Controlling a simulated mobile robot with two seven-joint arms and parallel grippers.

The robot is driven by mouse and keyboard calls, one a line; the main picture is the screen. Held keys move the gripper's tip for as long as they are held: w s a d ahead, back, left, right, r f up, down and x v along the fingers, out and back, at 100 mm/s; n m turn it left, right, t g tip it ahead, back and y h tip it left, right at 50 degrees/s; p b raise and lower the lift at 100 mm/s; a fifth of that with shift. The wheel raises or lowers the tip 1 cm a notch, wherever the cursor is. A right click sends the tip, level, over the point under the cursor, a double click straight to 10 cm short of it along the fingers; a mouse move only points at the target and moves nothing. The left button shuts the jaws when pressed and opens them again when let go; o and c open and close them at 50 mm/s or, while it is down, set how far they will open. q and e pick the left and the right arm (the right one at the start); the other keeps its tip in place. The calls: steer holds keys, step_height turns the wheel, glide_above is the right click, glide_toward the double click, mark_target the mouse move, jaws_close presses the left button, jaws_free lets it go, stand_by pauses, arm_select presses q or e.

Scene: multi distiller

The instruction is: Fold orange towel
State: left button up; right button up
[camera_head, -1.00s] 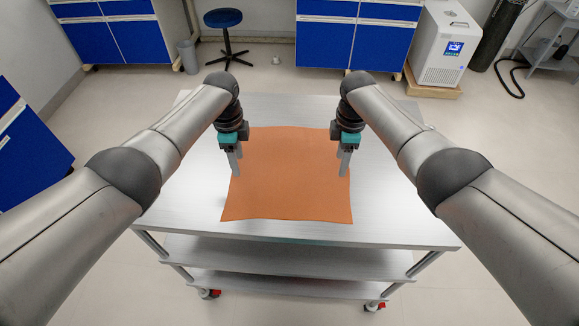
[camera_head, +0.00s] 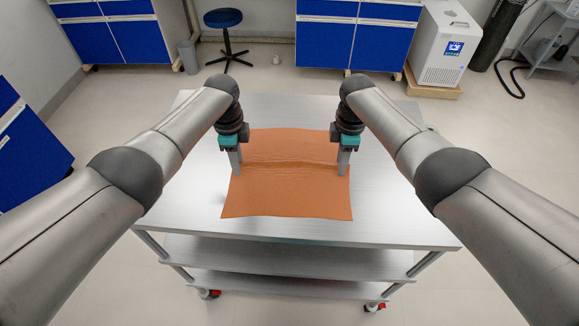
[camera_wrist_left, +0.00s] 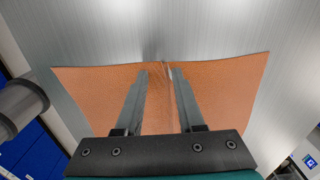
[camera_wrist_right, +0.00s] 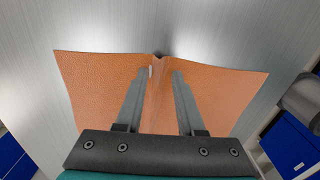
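The orange towel (camera_head: 288,196) lies spread on the metal cart top, with a raised crease running left to right across its middle. My left gripper (camera_head: 236,170) points down at the towel's left edge, at the end of the crease. In the left wrist view its fingers (camera_wrist_left: 158,75) stand either side of a raised ridge, with a gap between them. My right gripper (camera_head: 343,170) is at the towel's right edge. In the right wrist view its fingers (camera_wrist_right: 163,75) also stand apart around the ridge. Whether the fingers touch the cloth cannot be told.
The cart top (camera_head: 400,215) is bare around the towel, with lower shelves beneath. Behind it stand blue cabinets (camera_head: 340,40), a stool (camera_head: 224,22) and a white machine (camera_head: 444,45).

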arm_select(q)
jaws_close()
arm_select(e)
jaws_close()
stand_by(0.5)
